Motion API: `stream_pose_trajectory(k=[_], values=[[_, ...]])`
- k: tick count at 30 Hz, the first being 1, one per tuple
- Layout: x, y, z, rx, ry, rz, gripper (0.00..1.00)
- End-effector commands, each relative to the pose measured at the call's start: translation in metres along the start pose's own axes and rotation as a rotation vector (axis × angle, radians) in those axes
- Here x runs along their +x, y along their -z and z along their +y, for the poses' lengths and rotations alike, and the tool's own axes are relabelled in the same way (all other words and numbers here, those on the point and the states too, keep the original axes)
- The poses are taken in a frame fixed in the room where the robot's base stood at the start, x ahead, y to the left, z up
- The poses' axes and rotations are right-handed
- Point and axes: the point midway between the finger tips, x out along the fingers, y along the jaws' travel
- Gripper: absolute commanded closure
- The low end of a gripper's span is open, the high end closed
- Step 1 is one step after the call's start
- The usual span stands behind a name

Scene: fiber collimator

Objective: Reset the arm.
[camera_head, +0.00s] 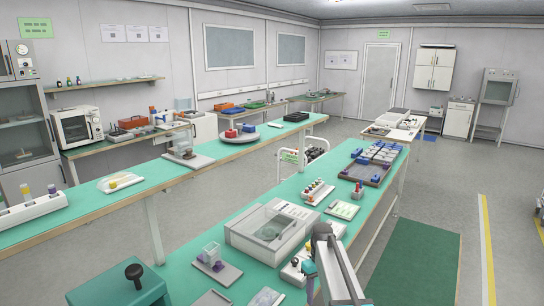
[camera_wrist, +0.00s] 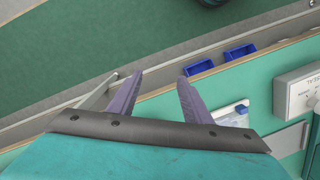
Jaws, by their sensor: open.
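My gripper (camera_wrist: 158,95) shows in the wrist view with its two purple-grey fingers apart and nothing between them. It is over the edge of the green-topped bench (camera_wrist: 158,105), with the floor beyond that edge. In the head view part of my arm (camera_head: 335,270) rises at the bottom, in front of the bench (camera_head: 318,217). The gripper's fingers cannot be made out in the head view.
A white box-like device (camera_wrist: 297,92) stands at right.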

Motion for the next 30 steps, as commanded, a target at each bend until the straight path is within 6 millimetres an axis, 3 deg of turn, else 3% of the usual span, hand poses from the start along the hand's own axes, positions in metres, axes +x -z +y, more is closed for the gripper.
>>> stream_pose_trajectory(k=[1, 3, 15, 30], values=[[0.024, -0.011, -0.005, 0.014, 0.006, -0.013, 0.55], [0.049, -0.022, -0.009, 0.031, 0.012, -0.026, 0.55], [0.179, -0.092, -0.042, 0.137, 0.042, -0.106, 0.55], [0.311, -0.201, -0.092, 0.267, 0.067, -0.210, 0.55]])
